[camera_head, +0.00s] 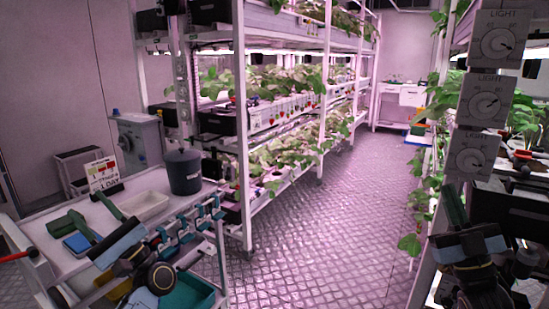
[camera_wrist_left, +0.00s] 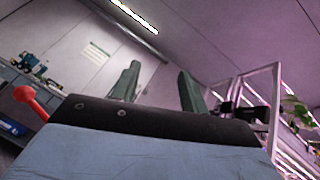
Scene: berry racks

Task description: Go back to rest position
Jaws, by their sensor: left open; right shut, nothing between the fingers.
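My left gripper (camera_head: 86,204) is over the white cart (camera_head: 45,240) at the lower left. Its two green fingers are apart, and nothing shows between them. In the left wrist view the same open fingers (camera_wrist_left: 159,68) point up toward the wall and ceiling. My right gripper (camera_head: 452,190) is at the lower right, in front of the right rack. Its green fingers point up, close together, with nothing seen held. The light blue gripper body hides part of what is behind it.
A dark canister (camera_head: 184,172), a white tray (camera_head: 143,206) and a small sign (camera_head: 103,173) stand on the cart. A plant rack (camera_head: 240,130) stands behind it. Light dials (camera_head: 484,105) hang on the right rack post. The floor aisle (camera_head: 320,225) between is clear.

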